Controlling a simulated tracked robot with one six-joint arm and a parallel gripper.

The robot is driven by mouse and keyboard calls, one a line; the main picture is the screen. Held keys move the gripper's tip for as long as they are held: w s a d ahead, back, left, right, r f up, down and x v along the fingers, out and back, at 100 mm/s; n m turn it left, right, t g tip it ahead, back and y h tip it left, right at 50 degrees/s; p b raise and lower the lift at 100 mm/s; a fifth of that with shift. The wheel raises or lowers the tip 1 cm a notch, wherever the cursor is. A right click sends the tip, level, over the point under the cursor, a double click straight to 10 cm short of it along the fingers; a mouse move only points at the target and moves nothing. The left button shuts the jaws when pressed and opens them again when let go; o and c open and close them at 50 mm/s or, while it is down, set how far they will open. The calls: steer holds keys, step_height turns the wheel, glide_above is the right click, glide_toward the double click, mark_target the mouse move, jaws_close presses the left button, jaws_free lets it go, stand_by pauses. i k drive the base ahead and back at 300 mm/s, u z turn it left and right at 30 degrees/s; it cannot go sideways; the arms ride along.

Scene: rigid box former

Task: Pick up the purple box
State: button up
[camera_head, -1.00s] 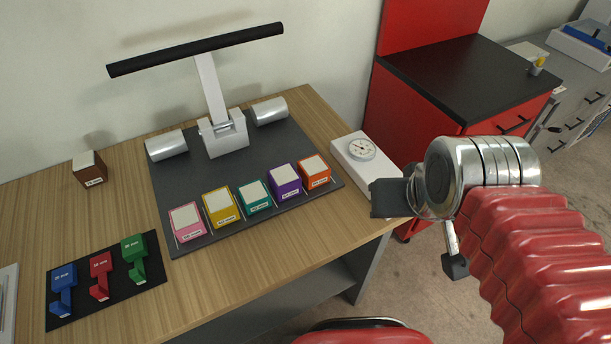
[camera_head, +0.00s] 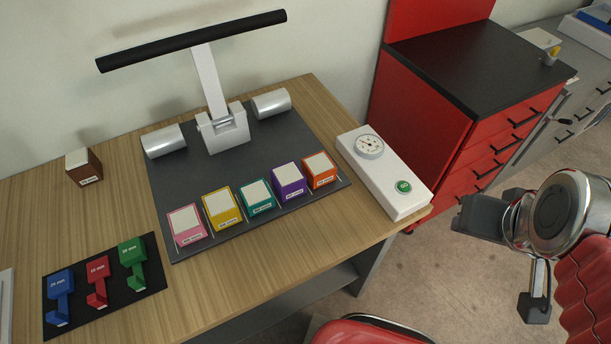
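The purple box (camera_head: 289,182) stands on the dark grey mat (camera_head: 205,171) on the wooden table, in a row of coloured boxes. It has a pale top and a small label on its front, and sits between the teal box (camera_head: 257,197) and the orange box (camera_head: 321,170). My gripper (camera_head: 497,258) is at the right, over the floor beyond the table's edge, well away from the purple box. Its two dark fingers are spread apart with nothing between them.
A yellow box (camera_head: 222,208) and a pink box (camera_head: 187,226) continue the row. A white device with a dial (camera_head: 384,172) stands right of the mat. A lamp-like stand (camera_head: 222,128) with a black bar rises behind. A red cabinet (camera_head: 430,100) is at the right.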

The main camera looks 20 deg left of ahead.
mark_target(297, 188)
steer(key=z, duration=0.1)
steer(key=k, duration=1.25)
steer(key=u, duration=1.6)
steer(key=i, duration=1)
steer(key=u, duration=0.05)
